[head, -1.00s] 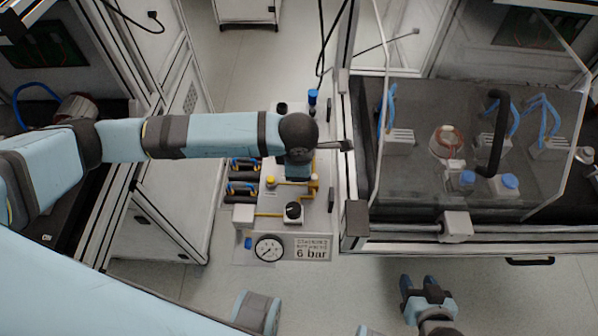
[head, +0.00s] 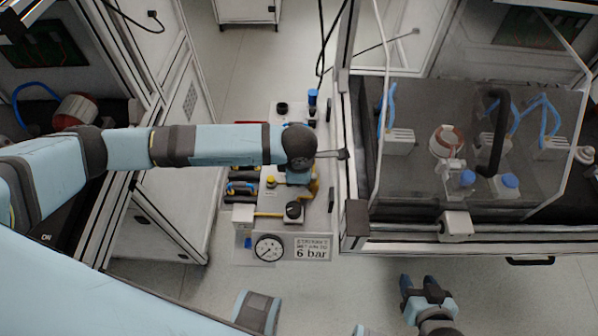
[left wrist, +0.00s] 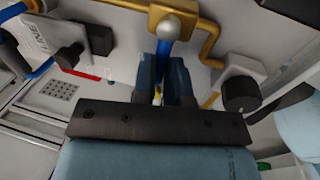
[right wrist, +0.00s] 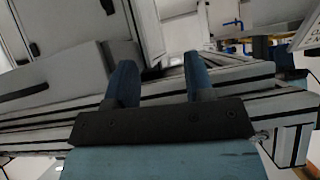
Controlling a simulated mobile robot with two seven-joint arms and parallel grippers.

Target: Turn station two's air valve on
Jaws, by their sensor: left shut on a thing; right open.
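The air panel (head: 262,222) is a pale plate with a brass pipe, a gauge (head: 268,248) and a "6 bar" sign (head: 312,249). My left gripper (head: 298,180) is over its upper right part and hides what is under it. In the left wrist view my left gripper (left wrist: 163,72) is shut on a blue valve lever (left wrist: 164,56) with a silver ball end, in front of the brass pipe (left wrist: 188,14). Whether this valve is station two's, I cannot read. My right gripper (head: 419,284) is open and empty, low in the head view, away from the panel.
A black knob (left wrist: 240,95) sits beside the lever. A framed bench with a clear guard (head: 440,110) stands close at the right of the panel. A cabinet (head: 165,215) stands at the left. Floor shows below the panel.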

